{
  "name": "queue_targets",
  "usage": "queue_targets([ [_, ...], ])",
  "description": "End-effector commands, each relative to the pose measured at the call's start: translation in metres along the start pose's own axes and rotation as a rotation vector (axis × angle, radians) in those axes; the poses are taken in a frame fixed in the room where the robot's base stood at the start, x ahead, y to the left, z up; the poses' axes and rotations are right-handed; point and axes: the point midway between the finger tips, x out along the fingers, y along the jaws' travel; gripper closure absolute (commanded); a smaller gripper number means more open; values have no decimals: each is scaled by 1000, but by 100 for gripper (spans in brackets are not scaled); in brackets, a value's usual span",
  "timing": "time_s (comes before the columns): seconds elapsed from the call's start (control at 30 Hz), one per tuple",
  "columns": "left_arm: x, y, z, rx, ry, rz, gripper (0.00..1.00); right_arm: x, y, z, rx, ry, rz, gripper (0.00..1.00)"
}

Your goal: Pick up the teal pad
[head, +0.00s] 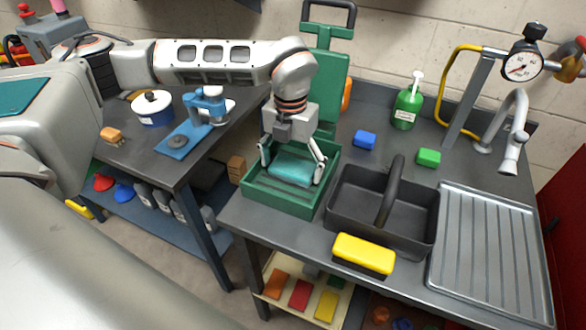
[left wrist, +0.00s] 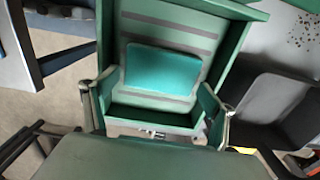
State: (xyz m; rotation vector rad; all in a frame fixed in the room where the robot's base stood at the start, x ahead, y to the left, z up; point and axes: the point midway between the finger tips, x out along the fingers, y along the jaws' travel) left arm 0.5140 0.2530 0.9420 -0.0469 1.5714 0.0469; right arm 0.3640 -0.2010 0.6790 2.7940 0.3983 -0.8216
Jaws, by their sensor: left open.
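The teal pad (head: 292,168) lies in a green tray (head: 264,198) on the workbench. In the left wrist view the pad (left wrist: 163,68) rests on the ribbed tray floor (left wrist: 150,20). My left gripper (head: 291,174) points down into the tray with its fingers open, one on each side of the pad. The same fingers show in the left wrist view (left wrist: 157,108), spread wider than the pad's near edge. I cannot tell whether either finger touches the pad. My right gripper is not in view.
A black handled caddy (head: 340,216) stands right of the tray, with a yellow block (head: 364,250) in front. A blue block (head: 365,139), green block (head: 428,157) and green bottle (head: 407,106) stand behind. A ribbed drainboard (head: 490,255) lies at right. The green tray walls surround the pad.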

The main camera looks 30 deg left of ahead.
Motion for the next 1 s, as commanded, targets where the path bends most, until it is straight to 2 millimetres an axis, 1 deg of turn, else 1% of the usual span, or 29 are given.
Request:
queue_targets([
  [0.17, 0, 0, 0, 0, -1, 0, 15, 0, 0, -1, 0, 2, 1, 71],
  [0.2, 0, 0, 0, 0, -1, 0, 26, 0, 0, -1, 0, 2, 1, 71],
  [0.27, 0, 0, 0, 0, -1, 0, 41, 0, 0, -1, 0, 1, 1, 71],
  [0.3, 0, 0, 0, 1, -1, 0, 42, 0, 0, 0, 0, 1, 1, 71],
  [0.6, -1, 0, 0, 1, -1, 0, 42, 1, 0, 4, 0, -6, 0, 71],
  [0.73, -5, 0, 1, 1, -3, 0, 42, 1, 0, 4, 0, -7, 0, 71],
  [0.87, -16, 0, 1, 2, -5, -1, 42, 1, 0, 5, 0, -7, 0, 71],
  [0.97, -32, 0, 1, 1, -6, -1, 42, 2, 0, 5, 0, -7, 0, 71],
  [1.0, -40, 0, 1, 0, -6, -1, 42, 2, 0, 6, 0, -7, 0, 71],
])
